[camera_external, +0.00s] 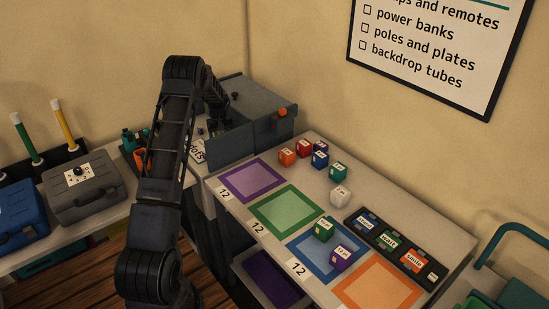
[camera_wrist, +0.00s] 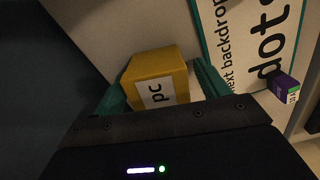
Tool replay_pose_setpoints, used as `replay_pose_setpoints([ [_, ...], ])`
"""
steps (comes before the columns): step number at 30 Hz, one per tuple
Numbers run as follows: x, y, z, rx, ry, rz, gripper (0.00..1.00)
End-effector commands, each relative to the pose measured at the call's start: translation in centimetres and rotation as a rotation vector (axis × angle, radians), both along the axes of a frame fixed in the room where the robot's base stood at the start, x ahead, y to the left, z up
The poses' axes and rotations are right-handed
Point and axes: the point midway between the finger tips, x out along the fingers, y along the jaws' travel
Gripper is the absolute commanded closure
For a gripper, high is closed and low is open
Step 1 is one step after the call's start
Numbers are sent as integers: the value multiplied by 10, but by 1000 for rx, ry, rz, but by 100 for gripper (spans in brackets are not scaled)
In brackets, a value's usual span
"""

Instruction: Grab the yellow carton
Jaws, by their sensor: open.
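The yellow carton (camera_wrist: 152,66), a box with a white label reading "pc", shows in the wrist view just ahead of my gripper (camera_wrist: 163,76). My gripper is open, with one teal finger on the left of the carton and one on the right. The carton looks to lie between them, close to the right finger. Contact is hard to tell, and the carton's lower part is hidden by my gripper body. In the external view the end of my arm reaches down by a grey box (camera_external: 262,121), and the carton is not visible there.
A white sign (camera_wrist: 250,40) and a small purple box (camera_wrist: 285,87) are right of the carton. The table has purple, green, blue and orange squares (camera_external: 375,288), several dice and a black tray (camera_external: 432,274). Grey (camera_external: 87,190) and blue cases stand left.

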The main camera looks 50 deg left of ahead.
Motion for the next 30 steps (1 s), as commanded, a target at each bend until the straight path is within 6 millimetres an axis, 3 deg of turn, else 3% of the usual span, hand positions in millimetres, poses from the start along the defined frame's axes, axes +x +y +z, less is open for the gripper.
replay_pose_setpoints([
  [6,0,0,-1,1,0,0,27],
  [14,0,0,-1,0,0,0,76],
  [23,0,0,3,1,-1,0,76],
  [30,1,0,35,3,-2,-1,76],
])
